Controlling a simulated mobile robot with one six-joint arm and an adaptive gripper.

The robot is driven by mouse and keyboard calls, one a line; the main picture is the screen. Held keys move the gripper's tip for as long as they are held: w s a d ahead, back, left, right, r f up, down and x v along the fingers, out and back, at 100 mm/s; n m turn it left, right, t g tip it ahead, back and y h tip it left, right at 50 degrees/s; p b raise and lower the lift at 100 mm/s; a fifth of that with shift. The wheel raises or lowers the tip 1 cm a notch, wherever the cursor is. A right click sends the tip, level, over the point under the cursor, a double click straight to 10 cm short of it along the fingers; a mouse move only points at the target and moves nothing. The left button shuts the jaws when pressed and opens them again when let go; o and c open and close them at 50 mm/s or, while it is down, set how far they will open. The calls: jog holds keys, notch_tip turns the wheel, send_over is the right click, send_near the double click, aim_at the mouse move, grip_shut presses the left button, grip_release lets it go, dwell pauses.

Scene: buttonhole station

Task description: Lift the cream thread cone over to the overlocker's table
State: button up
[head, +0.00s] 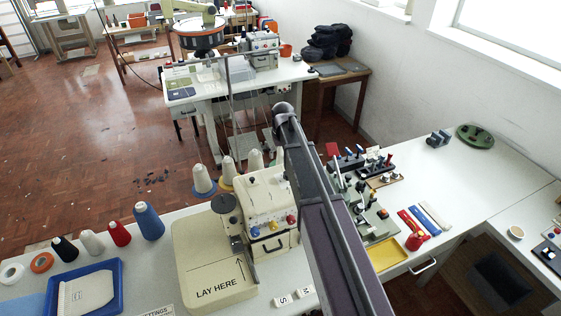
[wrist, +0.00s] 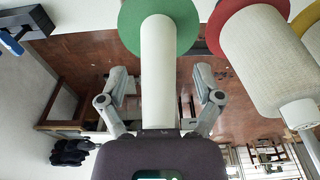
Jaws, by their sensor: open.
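In the wrist view several pale thread cones stand on coloured round bases. One cream-white cone (wrist: 158,60) on a green base lies between the spread fingers of my gripper (wrist: 160,78), with a gap on each side. A greyer cone (wrist: 265,60) on a red base is to its right. In the head view my arm hides my gripper and part of this cone row. A loose off-white cone (head: 92,241) stands at the left of the front table. A cream machine (head: 268,205) with coloured knobs stands near. A grey machine (head: 263,45) stands on the far white table (head: 285,76).
Cones on blue (head: 203,180) and yellow bases stand behind the near machine. A "LAY HERE" plate (head: 208,265) lies left of it. Black, red and blue cones, a blue tray (head: 112,300) and tools (head: 380,165) occupy the front table. Open brick-red floor (head: 110,130) separates the tables.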

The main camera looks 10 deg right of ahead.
jog(key=shift+c, duration=0.2)
dwell(0.5)
jog(key=c, duration=0.8)
